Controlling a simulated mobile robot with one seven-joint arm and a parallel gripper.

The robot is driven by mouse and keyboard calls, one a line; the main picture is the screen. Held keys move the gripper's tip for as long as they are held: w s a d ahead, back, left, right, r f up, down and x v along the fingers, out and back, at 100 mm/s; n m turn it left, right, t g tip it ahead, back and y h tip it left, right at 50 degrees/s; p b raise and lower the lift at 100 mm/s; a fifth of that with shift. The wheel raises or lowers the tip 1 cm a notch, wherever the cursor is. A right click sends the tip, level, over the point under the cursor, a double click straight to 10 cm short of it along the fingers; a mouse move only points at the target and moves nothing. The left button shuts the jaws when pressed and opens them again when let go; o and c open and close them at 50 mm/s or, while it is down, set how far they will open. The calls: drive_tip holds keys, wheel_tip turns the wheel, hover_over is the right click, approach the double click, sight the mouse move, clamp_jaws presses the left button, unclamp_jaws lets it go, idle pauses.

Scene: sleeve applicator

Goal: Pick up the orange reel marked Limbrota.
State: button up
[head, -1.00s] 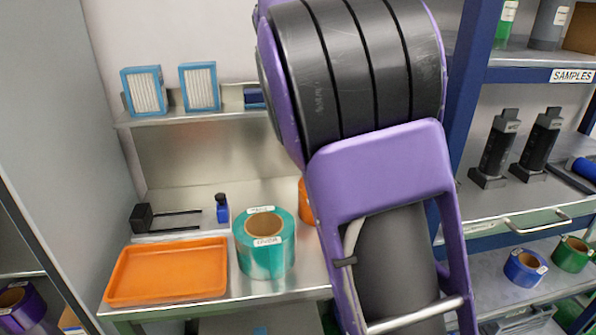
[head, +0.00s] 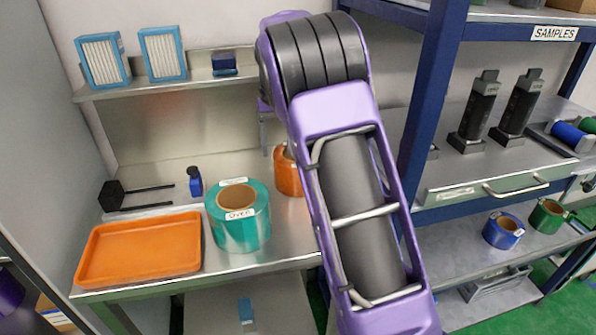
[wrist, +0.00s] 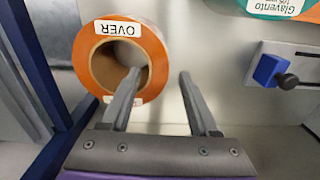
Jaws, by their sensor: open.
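The orange reel (wrist: 90,62) is at the upper left in the wrist view, with a cardboard core and a label reading OVER upside down. A second label on it is mostly hidden, and I cannot read Limbrota. In the head view the orange reel (head: 287,172) stands on the steel bench, partly behind my arm. My gripper (wrist: 160,73) is open. Its left finger overlaps the core opening and its right finger is beside the reel's right edge. I cannot tell how deep the fingers reach.
A teal reel (head: 238,232) stands left of the orange one; its label reads Glavento in the wrist view (wrist: 262,5). A blue-framed shelf rack (head: 432,100) rises to the right.

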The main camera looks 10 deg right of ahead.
sight(279, 168)
wheel_tip(279, 168, down, 8)
drive_tip(key=shift+d+r+b, duration=0.1)
drive_tip(key=shift+r+b, duration=0.15)
drive_tip(key=shift+b, duration=0.15)
clamp_jaws()
drive_tip(key=shift+w+r, duration=0.1)
drive_tip(key=shift+r, duration=0.05)
idle(1.3)
